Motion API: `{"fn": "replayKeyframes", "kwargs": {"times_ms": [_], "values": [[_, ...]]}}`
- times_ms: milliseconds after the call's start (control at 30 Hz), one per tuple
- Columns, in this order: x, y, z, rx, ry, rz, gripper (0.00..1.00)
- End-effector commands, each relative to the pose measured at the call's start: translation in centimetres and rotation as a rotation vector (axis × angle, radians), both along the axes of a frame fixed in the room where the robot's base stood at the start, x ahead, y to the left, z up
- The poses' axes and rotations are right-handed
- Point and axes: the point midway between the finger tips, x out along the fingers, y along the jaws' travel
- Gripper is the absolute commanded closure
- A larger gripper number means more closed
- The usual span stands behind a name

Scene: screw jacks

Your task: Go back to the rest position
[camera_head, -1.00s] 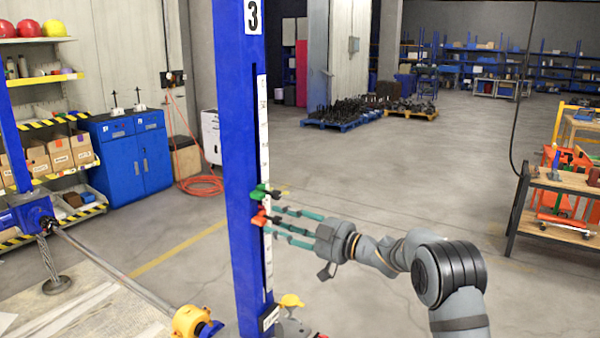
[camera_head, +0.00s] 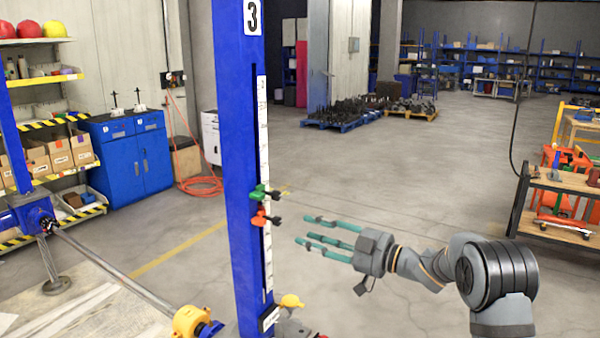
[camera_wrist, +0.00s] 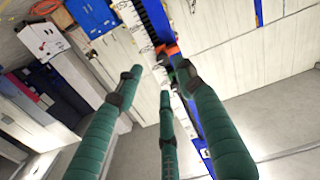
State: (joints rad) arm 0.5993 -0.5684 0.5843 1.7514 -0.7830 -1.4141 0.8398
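My gripper (camera_head: 306,231) is to the right of the blue numbered post (camera_head: 236,170), clear of it. Its teal fingers are spread apart with nothing between them, and they point left toward the post. The post carries a white scale strip (camera_head: 263,150), a green pointer (camera_head: 262,194) and, just below it, a red-orange pointer (camera_head: 260,218). In the wrist view the spread fingers (camera_wrist: 155,85) show in front of the post, with the red-orange pointer (camera_wrist: 172,50) partly visible near the fingertips. A gap separates the fingers from the pointers in the head view.
A yellow fitting (camera_head: 190,320) and steel shaft (camera_head: 110,265) lie left of the post's base. A small yellow part (camera_head: 291,301) stands at its foot. A wooden cart (camera_head: 560,185) stands at the right. The floor (camera_head: 400,170) behind my arm is open.

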Motion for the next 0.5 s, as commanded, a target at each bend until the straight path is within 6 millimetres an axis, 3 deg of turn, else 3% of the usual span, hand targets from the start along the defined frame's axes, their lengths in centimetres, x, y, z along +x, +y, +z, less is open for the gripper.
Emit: {"fn": "replayKeyframes", "kwargs": {"times_ms": [133,200,500], "values": [[-1.7,-2.9,0.0,0.000,0.002,-0.003,0.62],[-1.0,-0.9,0.0,0.000,0.000,0.009,0.62],[2.6,4.5,0.1,0.001,-0.003,0.006,0.62]]}}
